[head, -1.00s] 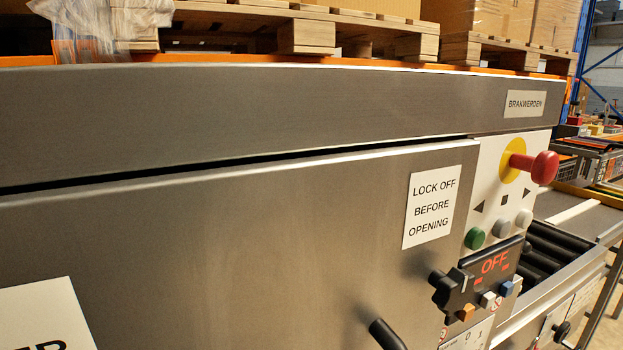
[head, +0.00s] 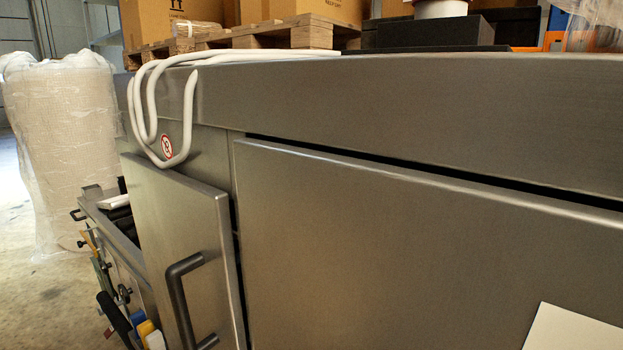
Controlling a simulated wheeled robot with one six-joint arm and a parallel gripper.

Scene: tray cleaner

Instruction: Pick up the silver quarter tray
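No silver quarter tray shows in the head view. My gripper is not in the head view either. The steel tray cleaner (head: 420,240) fills most of the picture. Its large front panel is close on the right. On the left, a narrower steel door (head: 180,240) with a dark bar handle (head: 180,295) stands at an angle to the front panel.
A white hose (head: 150,100) hangs over the machine's top edge. A roller section (head: 118,215) extends beyond the door, with tools (head: 115,318) hanging below it. A plastic-wrapped bale (head: 65,150) stands at far left. Boxes on pallets (head: 240,38) are behind. Bare floor shows lower left.

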